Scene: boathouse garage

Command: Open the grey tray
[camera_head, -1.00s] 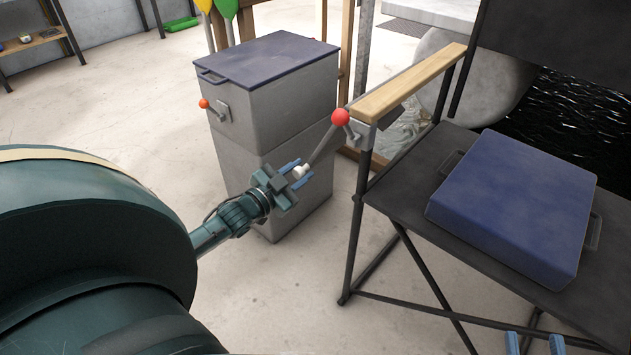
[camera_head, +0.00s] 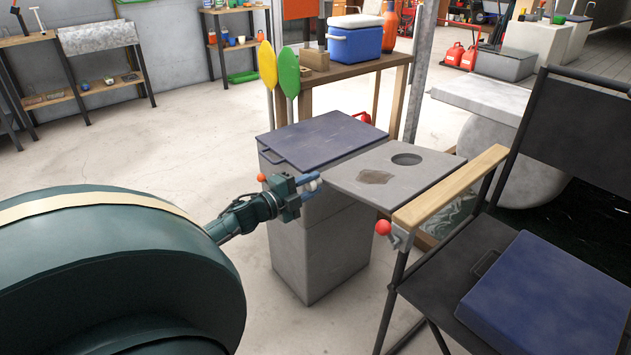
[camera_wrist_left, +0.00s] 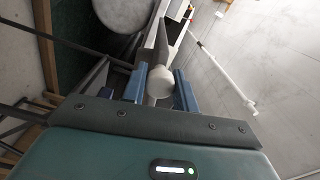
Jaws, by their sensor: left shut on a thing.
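The grey tray (camera_head: 368,176) is a flat plate with a round hole and a brown patch. In the head view it is swung out to the left of the chair's wooden armrest (camera_head: 452,186), its top face up and roughly level. My left gripper (camera_head: 315,184) is at the tray's left end, shut on its white knob, which the fingers mostly hide there. In the left wrist view the white knob (camera_wrist_left: 160,82) sits between the blue fingers, with the tray's narrow grey edge (camera_wrist_left: 162,42) behind it. My right gripper is not in view.
A grey bin (camera_head: 320,240) with a dark blue lid (camera_head: 318,138) stands behind and below the tray. A red ball-ended lever (camera_head: 383,228) is at the armrest's front. A blue cushion-like case (camera_head: 550,300) lies on the chair seat. Open floor lies to the left.

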